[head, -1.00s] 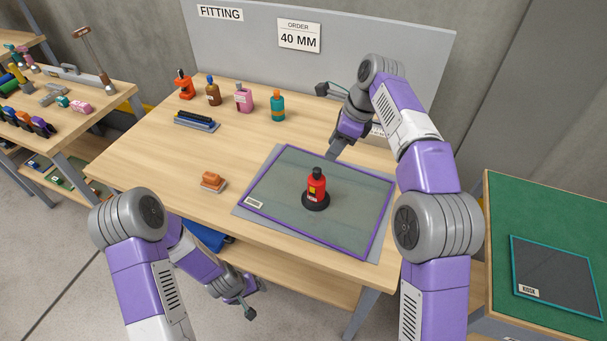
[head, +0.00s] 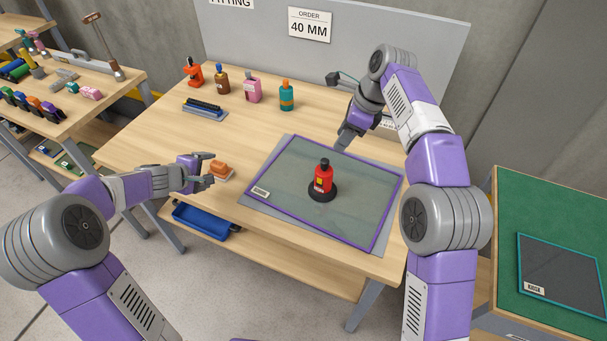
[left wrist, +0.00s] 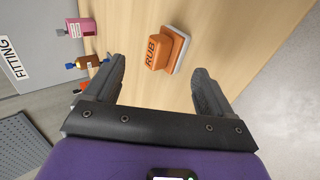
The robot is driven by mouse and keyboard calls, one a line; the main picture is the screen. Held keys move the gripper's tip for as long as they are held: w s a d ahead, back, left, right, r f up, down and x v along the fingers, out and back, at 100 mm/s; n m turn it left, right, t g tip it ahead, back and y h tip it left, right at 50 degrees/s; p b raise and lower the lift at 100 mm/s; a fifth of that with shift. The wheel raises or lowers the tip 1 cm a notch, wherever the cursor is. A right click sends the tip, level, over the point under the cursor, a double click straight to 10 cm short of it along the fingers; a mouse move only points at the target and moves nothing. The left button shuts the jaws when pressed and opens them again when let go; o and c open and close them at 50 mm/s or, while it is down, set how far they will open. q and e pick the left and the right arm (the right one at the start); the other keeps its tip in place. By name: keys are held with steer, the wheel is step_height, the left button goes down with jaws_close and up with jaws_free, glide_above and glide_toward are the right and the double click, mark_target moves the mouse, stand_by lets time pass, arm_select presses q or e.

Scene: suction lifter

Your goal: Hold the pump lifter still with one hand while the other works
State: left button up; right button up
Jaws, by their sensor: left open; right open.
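The pump lifter is a red bottle-like body on a black round base (head: 322,179), standing upright on the glass pane with a purple edge (head: 360,225). My right gripper (head: 341,146) is over the pane's far edge, behind the lifter and apart from it; its fingers are small and partly hidden by the hand. My left gripper (head: 211,168) is open and empty at the table's left front, close to an orange block marked RUB (head: 220,167). In the left wrist view the block (left wrist: 160,50) lies ahead of the spread fingers (left wrist: 158,90), not held.
A dark brush-like tray (head: 204,109) lies left. A blue bin (head: 205,221) sits on the shelf below. The table's middle is clear.

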mark_target(329, 173)
arm_select(q)
steer(key=d+n+h, duration=0.1)
steer(key=d+h, duration=0.1)
steer(key=d, duration=0.3)
steer(key=w+d+f+n+h, duration=0.1)
steer(key=d, duration=0.4)
steer(key=d+n+g+h, duration=0.1)
steer(key=d+n+h, duration=0.1)
steer(key=d, duration=0.4)
steer(key=shift+w+f+h, duration=0.15)
steer(key=shift+w+h, duration=0.15)
steer(key=shift+w, duration=0.05)
steer(key=d+n+h, duration=0.1)
steer(key=d, duration=0.3)
steer(key=s+d+r+n+g+h, duration=0.1)
steer(key=d+h, duration=0.1)
steer(key=d, duration=0.2)
steer(key=d+r+n+h, duration=0.1)
steer(key=d+n, duration=0.1)
steer(key=d, duration=0.2)
steer(key=shift+s+d+r+g+h, duration=0.2)
steer(key=shift+r+g+h, duration=0.05)
steer(key=shift+g+h, duration=0.15)
steer(key=shift+x, duration=3.9)
steer(key=shift+s+r, duration=0.1)
steer(key=shift+s, duration=0.1)
steer(key=c, duration=1.2)
steer(key=shift+o, duration=0.2)
steer(key=o, duration=1.3)
